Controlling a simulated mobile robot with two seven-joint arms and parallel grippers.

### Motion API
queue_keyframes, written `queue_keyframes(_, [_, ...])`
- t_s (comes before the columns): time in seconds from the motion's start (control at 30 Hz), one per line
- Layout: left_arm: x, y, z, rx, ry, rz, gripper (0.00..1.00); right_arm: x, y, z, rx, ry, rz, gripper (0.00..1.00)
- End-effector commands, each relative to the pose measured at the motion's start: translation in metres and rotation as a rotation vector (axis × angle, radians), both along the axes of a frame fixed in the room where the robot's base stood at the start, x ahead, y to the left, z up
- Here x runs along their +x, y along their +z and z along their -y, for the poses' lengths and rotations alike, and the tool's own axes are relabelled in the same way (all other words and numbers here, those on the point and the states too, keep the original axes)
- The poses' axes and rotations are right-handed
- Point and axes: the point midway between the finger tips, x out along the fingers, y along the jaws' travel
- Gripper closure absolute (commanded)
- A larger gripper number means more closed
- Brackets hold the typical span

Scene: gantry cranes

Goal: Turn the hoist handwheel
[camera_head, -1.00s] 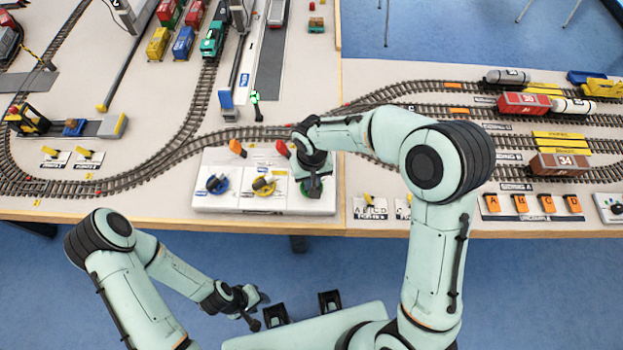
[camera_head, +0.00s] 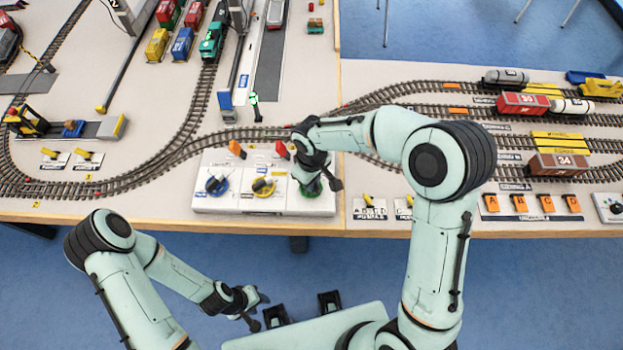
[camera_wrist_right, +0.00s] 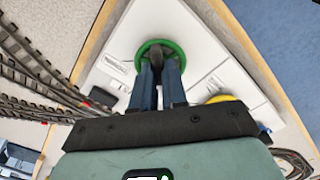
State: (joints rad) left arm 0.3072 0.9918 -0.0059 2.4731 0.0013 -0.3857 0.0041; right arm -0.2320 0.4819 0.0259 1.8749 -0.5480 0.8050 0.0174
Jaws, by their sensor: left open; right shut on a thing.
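A white control panel (camera_head: 222,201) near the table's front edge carries a blue handwheel (camera_head: 214,186), a yellow handwheel (camera_head: 263,187) and a green handwheel (camera_head: 310,190). The panel labels are too small to read. My right gripper (camera_head: 318,178) is over the green handwheel and partly hides it. In the right wrist view, the green handwheel's rim (camera_wrist_right: 143,51) shows around the fingertips, and the right gripper (camera_wrist_right: 160,72) is shut on a dark part at the wheel's middle. My left gripper (camera_head: 259,311) is open and empty, low in front of the table.
Yellow levers (camera_head: 368,200) and orange blocks (camera_head: 519,203) lie to the right along the front edge. Floor is clear in front.

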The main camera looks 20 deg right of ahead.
Motion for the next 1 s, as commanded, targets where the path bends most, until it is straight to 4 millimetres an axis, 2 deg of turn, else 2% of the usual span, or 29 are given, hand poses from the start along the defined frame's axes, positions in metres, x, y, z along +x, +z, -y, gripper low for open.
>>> queue_keyframes(0.4, [0.000,0.000,0.000,0.000,0.000,0.000,0.57,0.001,0.001,0.000,-0.001,0.012,0.003,1.00])
queue_keyframes(0.43, [0.000,0.000,0.000,0.000,0.000,0.000,0.57,0.001,0.001,0.000,-0.001,0.012,0.003,0.77])
queue_keyframes(0.5, [0.000,0.000,0.000,0.000,0.000,0.000,0.57,0.001,0.001,0.000,-0.001,0.011,0.003,0.62])
queue_keyframes(0.83, [0.000,0.000,0.000,0.000,0.000,0.000,0.57,0.001,0.003,0.000,-0.001,0.008,0.003,0.62])
queue_keyframes(1.0, [0.002,0.003,0.000,0.000,0.000,0.002,0.57,0.002,0.026,0.000,0.000,0.008,0.007,0.62])
